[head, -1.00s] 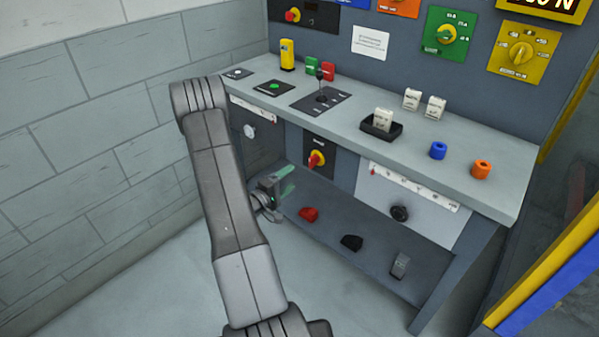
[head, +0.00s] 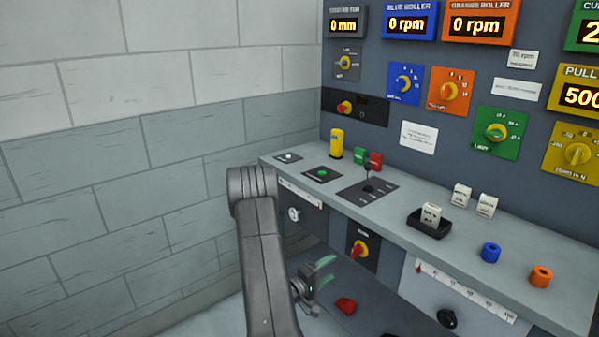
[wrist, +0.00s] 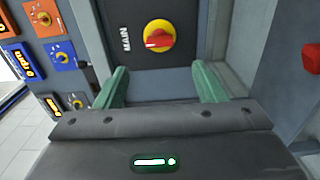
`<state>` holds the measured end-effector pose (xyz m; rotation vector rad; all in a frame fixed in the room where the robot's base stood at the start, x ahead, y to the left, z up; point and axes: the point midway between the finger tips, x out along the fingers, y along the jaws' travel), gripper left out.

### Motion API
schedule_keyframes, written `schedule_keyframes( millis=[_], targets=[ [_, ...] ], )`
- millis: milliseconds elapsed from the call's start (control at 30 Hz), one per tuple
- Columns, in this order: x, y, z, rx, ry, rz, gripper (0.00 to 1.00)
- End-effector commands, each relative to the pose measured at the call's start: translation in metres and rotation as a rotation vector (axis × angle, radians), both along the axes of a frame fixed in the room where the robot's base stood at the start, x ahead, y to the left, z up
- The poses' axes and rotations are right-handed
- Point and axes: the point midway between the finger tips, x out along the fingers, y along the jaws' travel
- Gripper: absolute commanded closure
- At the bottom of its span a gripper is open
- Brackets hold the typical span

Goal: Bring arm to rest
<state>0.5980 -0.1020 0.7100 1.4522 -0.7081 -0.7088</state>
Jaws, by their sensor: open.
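My gripper (head: 328,272) is at the left end of the console, below the worktop and above the lower shelf, left of a red-and-yellow rotary switch (head: 360,251). In the wrist view, its two green fingers (wrist: 160,88) are spread apart with nothing between them. The same switch (wrist: 159,36), on a dark plate marked MAIN, shows ahead beyond the fingers, apart from them. My arm stands bent in front of the console's left end and hides part of it.
The worktop (head: 400,213) carries a yellow block (head: 336,143), a lever, a black tray (head: 429,228), a blue roller (head: 491,253) and an orange roller (head: 541,276). A red piece (head: 345,306) lies on the lower shelf. A block wall (head: 90,200) closes the left side.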

Motion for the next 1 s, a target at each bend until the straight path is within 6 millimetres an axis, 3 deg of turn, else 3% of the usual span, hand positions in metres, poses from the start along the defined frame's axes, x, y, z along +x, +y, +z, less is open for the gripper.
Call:
schedule_keyframes(
  millis=[300, 500, 700, 1000],
  targets=[
    [0.038, -0.052, 0.000, 0.000, -0.002, -0.004, 0.36],
    [0.056, -0.074, 0.000, 0.000, -0.001, -0.003, 0.36],
    [0.064, -0.084, 0.000, -0.001, -0.001, -0.001, 0.36],
    [0.064, -0.082, 0.000, 0.005, -0.008, 0.000, 0.36]
  ],
)
